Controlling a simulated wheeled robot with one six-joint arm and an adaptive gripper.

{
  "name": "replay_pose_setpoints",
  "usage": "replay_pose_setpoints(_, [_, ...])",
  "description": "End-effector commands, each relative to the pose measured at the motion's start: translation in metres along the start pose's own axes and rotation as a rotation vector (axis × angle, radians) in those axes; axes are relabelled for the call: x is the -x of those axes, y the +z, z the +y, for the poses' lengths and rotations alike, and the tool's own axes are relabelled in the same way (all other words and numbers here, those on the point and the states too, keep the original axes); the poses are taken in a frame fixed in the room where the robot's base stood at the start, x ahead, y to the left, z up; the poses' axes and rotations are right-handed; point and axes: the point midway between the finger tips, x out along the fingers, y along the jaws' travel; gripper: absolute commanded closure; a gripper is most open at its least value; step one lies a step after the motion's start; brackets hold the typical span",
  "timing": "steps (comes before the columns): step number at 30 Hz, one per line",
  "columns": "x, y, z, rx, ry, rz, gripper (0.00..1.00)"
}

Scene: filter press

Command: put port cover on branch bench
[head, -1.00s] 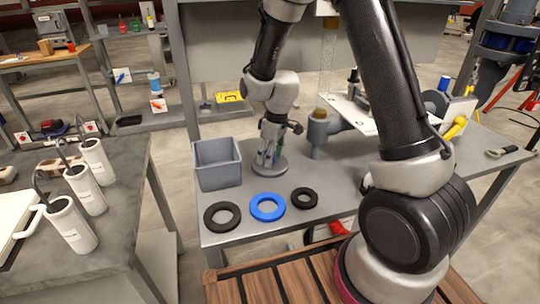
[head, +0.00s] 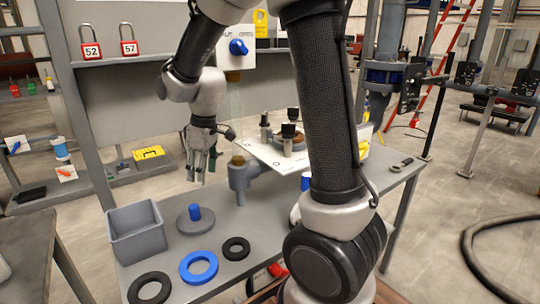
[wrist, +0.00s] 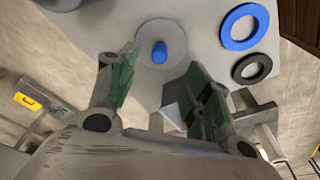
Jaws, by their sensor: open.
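The port cover, seemingly the grey round disc with a blue knob (head: 195,218), lies flat on the grey bench (head: 232,215), just right of a grey bin. In the wrist view the disc (wrist: 178,55) with its upright blue knob shows beyond my fingertips. My gripper (head: 202,173) is open and empty, above the disc and apart from it. In the wrist view my gripper's green-padded fingers (wrist: 155,85) are spread with nothing between them.
The grey bin (head: 136,235) stands left of the disc. A blue ring (head: 198,267) and black rings (head: 149,290) (head: 236,248) lie in front. A grey pipe stub (head: 239,180) and a white plate (head: 272,153) stand behind to the right.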

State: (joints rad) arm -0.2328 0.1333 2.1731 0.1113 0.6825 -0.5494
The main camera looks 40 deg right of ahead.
Motion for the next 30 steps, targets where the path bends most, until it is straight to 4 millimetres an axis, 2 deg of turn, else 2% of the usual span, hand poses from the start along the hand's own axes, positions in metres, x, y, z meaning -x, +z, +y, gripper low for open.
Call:
replay_pose_setpoints(1, [0.024,0.014,0.001,-0.045,0.017,0.021,0.50])
replay_pose_setpoints(3, [0.056,0.041,-0.001,-0.126,0.040,0.045,0.50])
replay_pose_setpoints(6, [0.097,0.085,-0.008,-0.255,0.074,0.079,0.50])
replay_pose_setpoints(10, [0.134,0.144,-0.025,-0.421,0.116,0.123,0.50])
replay_pose_setpoints(12, [0.145,0.172,-0.035,-0.499,0.136,0.143,0.50])
replay_pose_setpoints(15, [0.155,0.202,-0.047,-0.590,0.159,0.170,0.50])
replay_pose_setpoints(18, [0.158,0.221,-0.055,-0.648,0.173,0.185,0.50])
replay_pose_setpoints(21, [0.159,0.230,-0.059,-0.677,0.180,0.193,0.50])
replay_pose_setpoints(30, [0.159,0.232,-0.060,-0.683,0.181,0.194,0.50])
